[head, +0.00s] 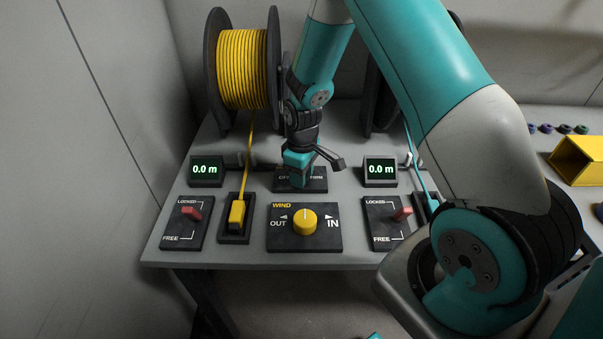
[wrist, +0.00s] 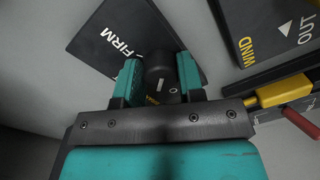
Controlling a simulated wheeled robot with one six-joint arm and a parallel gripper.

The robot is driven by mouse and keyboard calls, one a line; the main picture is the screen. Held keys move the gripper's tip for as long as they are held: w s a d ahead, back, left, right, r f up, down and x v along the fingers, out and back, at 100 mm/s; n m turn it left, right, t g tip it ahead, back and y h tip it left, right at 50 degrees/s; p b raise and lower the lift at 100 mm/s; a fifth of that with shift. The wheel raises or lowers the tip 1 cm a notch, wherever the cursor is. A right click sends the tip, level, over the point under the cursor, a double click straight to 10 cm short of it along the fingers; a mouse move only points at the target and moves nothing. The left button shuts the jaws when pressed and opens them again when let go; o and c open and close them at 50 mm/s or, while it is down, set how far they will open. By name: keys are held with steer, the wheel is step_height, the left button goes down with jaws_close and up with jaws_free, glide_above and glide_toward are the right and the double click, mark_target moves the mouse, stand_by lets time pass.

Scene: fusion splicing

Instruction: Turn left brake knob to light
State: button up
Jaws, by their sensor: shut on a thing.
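A dark brake panel (head: 316,184) lies at the back middle of the bench. Its label ends in FIRM; my gripper hides much of the rest. The panel also shows in the wrist view (wrist: 95,30), with FIRM readable and part of a letter O visible near the fingers. My gripper (head: 298,178) points down over this panel. In the wrist view its teal fingers are shut on a dark knob (wrist: 158,72), one on each side. The knob has a short white mark; which label it points at I cannot tell.
A WIND panel (head: 325,242) with a yellow knob (head: 304,220) sits in front. LOCKED/FREE panels with red levers (head: 191,213) (head: 401,214) flank it. Two displays (head: 206,170) (head: 380,170) read 0.0 m. A yellow cable spool (head: 243,70) stands behind, its cable running to a yellow plug (head: 237,214).

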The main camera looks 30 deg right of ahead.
steer(key=m, duration=0.4)
steer(key=shift+m, duration=0.3)
steer(key=shift+a+m, duration=0.1)
steer(key=shift+m, duration=1.8)
steer(key=o, duration=0.9)
steer(key=r, duration=1.7)
steer(key=shift+d+r, duration=0.2)
steer(key=shift+d, duration=0.05)
